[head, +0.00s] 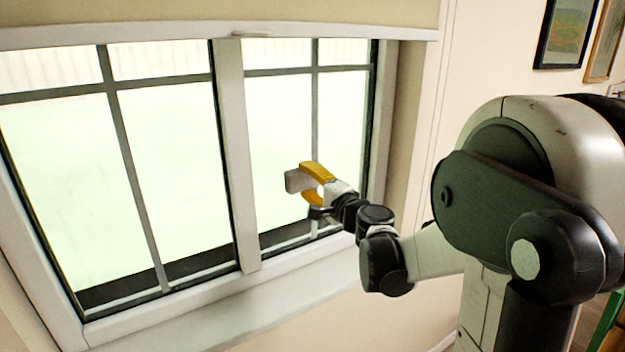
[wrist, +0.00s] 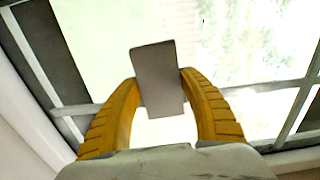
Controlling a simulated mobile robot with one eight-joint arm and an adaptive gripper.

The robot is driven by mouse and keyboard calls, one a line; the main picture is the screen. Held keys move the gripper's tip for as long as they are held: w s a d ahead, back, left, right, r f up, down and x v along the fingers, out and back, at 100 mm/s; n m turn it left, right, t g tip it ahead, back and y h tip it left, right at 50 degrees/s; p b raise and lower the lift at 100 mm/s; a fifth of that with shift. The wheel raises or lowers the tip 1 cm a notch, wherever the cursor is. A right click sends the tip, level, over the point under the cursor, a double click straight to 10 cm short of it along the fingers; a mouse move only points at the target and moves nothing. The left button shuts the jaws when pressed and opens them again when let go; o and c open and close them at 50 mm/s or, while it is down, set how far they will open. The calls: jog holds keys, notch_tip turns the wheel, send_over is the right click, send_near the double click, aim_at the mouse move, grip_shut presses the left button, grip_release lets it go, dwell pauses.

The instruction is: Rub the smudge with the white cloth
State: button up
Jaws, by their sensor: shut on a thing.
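My gripper (head: 305,183) has yellow fingers and is in front of the right window pane. In the wrist view the fingers of my gripper (wrist: 160,79) press on both sides of the cloth (wrist: 158,60), which sticks out beyond the fingertips. The window glass (head: 275,125) is behind it; I cannot tell whether the cloth touches the glass. I cannot make out a smudge clearly in either view.
Dark bars (head: 130,160) divide the panes, and a white post (head: 234,150) stands between the two windows. A pale sill (head: 230,315) runs below. A blind (head: 250,30) hangs above. Framed pictures (head: 567,32) hang on the right wall.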

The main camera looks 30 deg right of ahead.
jog(key=shift+s, duration=2.9)
jog(key=shift+s+d+p, duration=0.1)
jog(key=shift+p, duration=0.2)
jog(key=shift+s, duration=1.4)
